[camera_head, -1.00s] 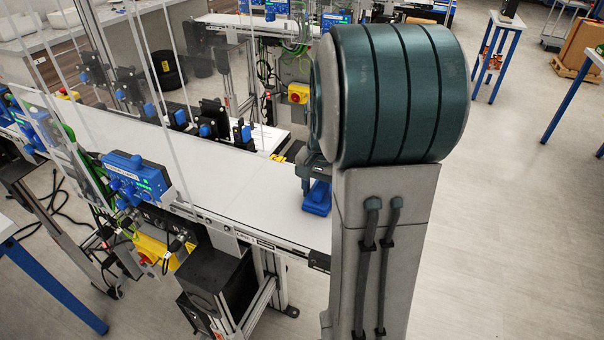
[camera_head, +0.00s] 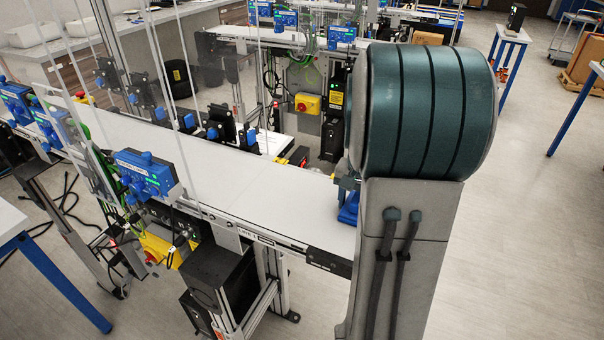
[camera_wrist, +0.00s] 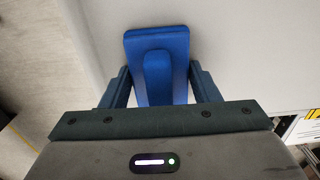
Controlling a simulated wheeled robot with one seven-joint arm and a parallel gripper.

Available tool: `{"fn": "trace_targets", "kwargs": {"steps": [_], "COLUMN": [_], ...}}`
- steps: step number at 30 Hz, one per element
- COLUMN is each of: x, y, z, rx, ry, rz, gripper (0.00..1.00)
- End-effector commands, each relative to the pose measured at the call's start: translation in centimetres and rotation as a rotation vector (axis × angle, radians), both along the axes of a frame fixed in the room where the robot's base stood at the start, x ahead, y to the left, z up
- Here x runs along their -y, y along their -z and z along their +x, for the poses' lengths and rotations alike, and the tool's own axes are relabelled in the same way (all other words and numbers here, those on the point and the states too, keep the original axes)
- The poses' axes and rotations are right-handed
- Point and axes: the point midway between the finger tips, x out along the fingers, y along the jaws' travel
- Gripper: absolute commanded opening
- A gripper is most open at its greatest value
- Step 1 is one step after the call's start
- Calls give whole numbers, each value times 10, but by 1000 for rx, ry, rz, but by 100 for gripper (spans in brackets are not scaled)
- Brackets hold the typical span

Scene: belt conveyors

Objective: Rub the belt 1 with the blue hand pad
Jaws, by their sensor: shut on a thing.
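The blue hand pad (camera_wrist: 158,47) is held in my gripper (camera_wrist: 160,90), whose fingers are shut on its raised grip in the wrist view. The pad lies over the pale surface of belt 1 (camera_wrist: 240,50); I cannot tell from the wrist view whether it touches. In the head view the pad (camera_head: 348,212) shows only in part beside my arm, at the right end of the white belt (camera_head: 250,185). My arm hides most of the gripper and that belt end.
A blue control box (camera_head: 145,175) stands on the near side of the belt. A yellow box with a red knob (camera_head: 307,103) is behind. Open floor (camera_head: 530,220) lies to the right.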

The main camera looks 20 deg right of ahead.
Motion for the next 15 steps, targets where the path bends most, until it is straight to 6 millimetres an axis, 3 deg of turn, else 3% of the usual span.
{"fn": "trace_targets", "kwargs": {"steps": [6, 10, 15], "x": [10, 10, 10], "y": [1, -25, -40], "z": [-3, -2, -3], "rx": [-1, 4, 0], "ry": [-6, -9, -6], "rz": [0, -3, -1], "gripper": [34, 34, 34]}}
